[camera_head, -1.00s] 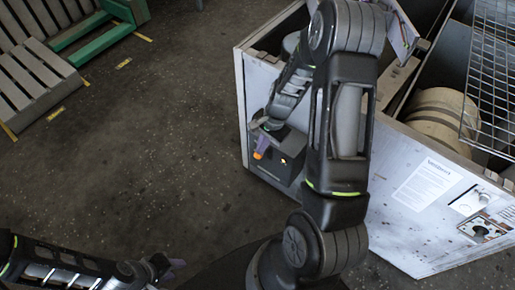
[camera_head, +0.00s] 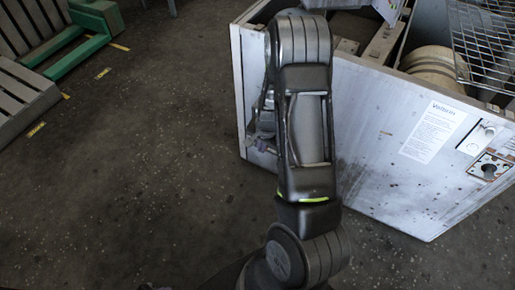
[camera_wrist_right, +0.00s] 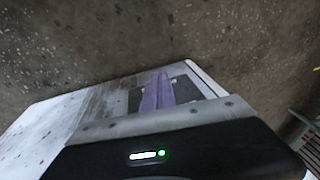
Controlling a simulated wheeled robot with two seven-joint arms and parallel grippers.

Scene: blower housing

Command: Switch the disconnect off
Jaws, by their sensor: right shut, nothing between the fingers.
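The disconnect is mostly hidden behind my right arm in the head view. In the right wrist view, a dark plate (camera_wrist_right: 183,91) on a grey box shows behind the fingers at the white housing's edge, and I take it for the disconnect. Its handle position cannot be told. My right gripper (camera_head: 257,143) is at the left end of the housing's front, partly covered by my arm. In the right wrist view its purple fingers (camera_wrist_right: 157,92) are shut together and empty, in front of the dark plate. Contact cannot be told. My left gripper is out of view.
The white blower housing (camera_head: 375,135) fills the right side, with a label (camera_head: 432,131) and a socket plate (camera_head: 489,168). A wire mesh guard (camera_head: 490,45) is above it. Slatted pallets (camera_head: 22,92) and a green frame (camera_head: 80,50) stand upper left. The floor between is clear.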

